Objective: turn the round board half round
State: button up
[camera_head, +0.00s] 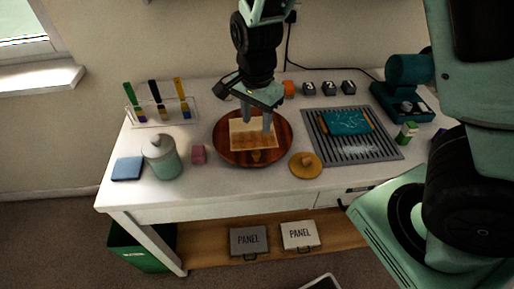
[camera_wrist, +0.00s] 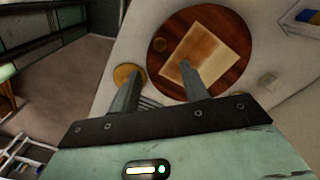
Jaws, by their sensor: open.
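The round board (camera_head: 224,146) is dark reddish-brown wood and lies on the white table. A pale tan rectangular panel (camera_head: 240,137) lies on it, and a small brown knob-like piece (camera_head: 257,156) is near its front edge. My gripper (camera_head: 256,128) points down over the board, its fingers apart with nothing seen between them. In the wrist view the board (camera_wrist: 233,78) with its panel (camera_wrist: 205,50) lies beyond the open fingertips. I cannot tell whether the fingers touch anything.
Right are a yellow round lid (camera_head: 305,165) and a grey ribbed mat (camera_head: 375,148) bearing a teal panel (camera_head: 346,122). Small dark numbered blocks (camera_head: 328,88) stand behind.

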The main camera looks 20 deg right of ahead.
aim_at(256, 152)
notch_tip(256, 152, down, 11)
jog(key=shift+f, duration=0.1)
jog(key=shift+c, duration=0.4)
grip_shut()
